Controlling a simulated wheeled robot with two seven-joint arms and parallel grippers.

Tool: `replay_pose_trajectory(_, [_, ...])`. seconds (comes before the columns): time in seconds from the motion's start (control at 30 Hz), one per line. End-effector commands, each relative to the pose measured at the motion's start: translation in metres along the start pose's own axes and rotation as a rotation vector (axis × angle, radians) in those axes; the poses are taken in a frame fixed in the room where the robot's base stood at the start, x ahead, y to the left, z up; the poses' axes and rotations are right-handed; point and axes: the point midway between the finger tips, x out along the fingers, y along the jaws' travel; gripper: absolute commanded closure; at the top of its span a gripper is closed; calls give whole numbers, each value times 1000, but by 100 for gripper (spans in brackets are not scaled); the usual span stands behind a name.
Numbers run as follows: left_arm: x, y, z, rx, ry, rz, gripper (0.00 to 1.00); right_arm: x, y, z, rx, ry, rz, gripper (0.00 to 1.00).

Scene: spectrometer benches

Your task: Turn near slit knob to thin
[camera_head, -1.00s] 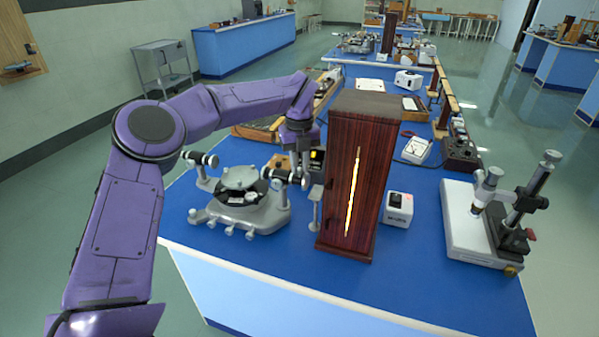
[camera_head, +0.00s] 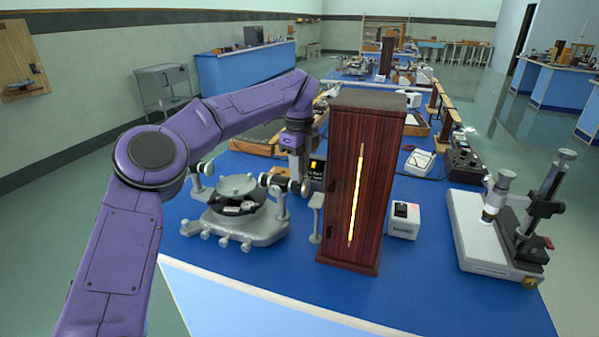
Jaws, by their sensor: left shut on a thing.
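The spectrometer (camera_head: 262,228) stands on the blue bench, a grey base with a round table in its middle. One tube points to the back left and another tube (camera_head: 272,182) points right, toward the tall dark-red wooden lamp box (camera_head: 376,160) with its glowing vertical slit. My left gripper (camera_head: 297,176) points down at the right tube's slit end, beside the lamp box. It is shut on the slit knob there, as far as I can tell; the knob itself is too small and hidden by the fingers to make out. My right gripper is not in view.
A white switch box (camera_head: 404,220) sits right of the lamp box. A travelling microscope (camera_head: 480,240) stands at the bench's right end. A small dark box with a yellow display (camera_head: 317,168) is behind the gripper. The front of the bench is clear.

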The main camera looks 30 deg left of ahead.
Motion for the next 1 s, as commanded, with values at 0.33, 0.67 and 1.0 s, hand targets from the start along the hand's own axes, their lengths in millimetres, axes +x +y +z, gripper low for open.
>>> replay_pose_trajectory(0.33, [-1, 0, 2, -23, -4, -3, 100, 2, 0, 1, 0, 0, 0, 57])
replay_pose_trajectory(0.67, [-1, 0, 2, -22, -3, -2, 56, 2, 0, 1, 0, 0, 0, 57])
replay_pose_trajectory(1.0, [-12, -1, 1, -22, -4, -3, 56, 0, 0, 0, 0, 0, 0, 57])
